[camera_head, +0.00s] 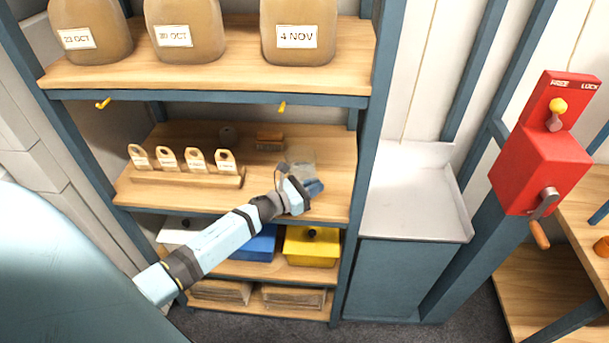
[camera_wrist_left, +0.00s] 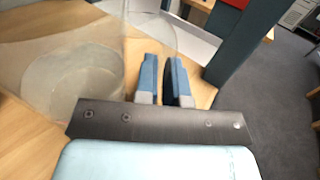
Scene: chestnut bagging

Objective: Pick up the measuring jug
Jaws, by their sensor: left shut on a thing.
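The measuring jug (camera_head: 301,168) is clear and see-through. It stands at the right part of the middle wooden shelf (camera_head: 325,150), partly behind my left gripper (camera_head: 312,187). In the left wrist view the jug (camera_wrist_left: 78,75) fills the left side, and its clear handle runs down to my left gripper's blue fingers (camera_wrist_left: 164,68). The fingers are shut on the jug, at its handle side. The exact contact is hard to see through the clear material. The jug looks upright, and I cannot tell whether its base touches the shelf. My right gripper is not in view.
A wooden rack with several tags (camera_head: 190,176) stands left on the same shelf. A brush-like block (camera_head: 270,140) lies behind. Labelled jars (camera_head: 298,35) stand above, with yellow hooks (camera_head: 282,107) under that shelf. A blue post (camera_head: 365,150) bounds the right side.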

